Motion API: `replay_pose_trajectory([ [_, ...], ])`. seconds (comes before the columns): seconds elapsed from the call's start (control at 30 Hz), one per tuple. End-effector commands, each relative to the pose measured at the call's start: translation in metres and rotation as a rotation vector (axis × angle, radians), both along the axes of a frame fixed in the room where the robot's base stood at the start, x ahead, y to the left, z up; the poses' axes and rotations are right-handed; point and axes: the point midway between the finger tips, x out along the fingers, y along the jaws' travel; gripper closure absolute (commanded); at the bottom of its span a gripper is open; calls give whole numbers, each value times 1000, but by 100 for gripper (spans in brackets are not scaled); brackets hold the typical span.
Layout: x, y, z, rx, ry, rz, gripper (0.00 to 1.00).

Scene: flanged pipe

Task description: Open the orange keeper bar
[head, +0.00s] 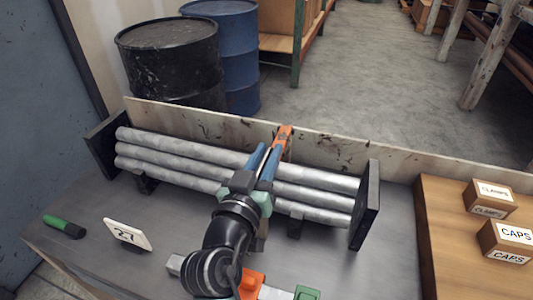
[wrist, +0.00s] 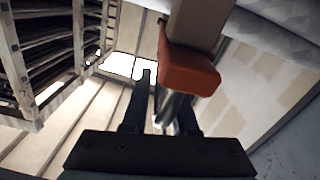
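The orange keeper bar (head: 284,136) shows in the head view at the back of the pipe rack, just beyond my gripper's fingertips. In the wrist view its orange end (wrist: 188,68) is large and close, above and right of centre, with a grey metal rod below it. My gripper (head: 268,150) reaches over the grey pipes (head: 180,158) with its two blue fingers apart. In the wrist view the dark fingers (wrist: 165,95) also stand apart, with the rod seen between or behind them. I cannot tell whether they touch the bar.
Black end plates (head: 366,205) close the rack, and a low board (head: 400,160) runs behind it. A green-handled tool (head: 64,226) and a "21" card (head: 127,235) are at left. "CLAMPS" (head: 490,198) and "CAPS" (head: 507,241) boxes stand at right. Drums (head: 170,65) stand behind.

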Motion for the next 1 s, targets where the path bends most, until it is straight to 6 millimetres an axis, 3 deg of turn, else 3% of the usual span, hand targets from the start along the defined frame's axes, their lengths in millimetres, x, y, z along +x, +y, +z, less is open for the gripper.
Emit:
replay_pose_trajectory([
  [0.03,0,0,0,0,0,0,84],
  [0.13,0,0,0,0,0,0,100],
  [1.0,0,-1,0,-1,1,-2,100],
])
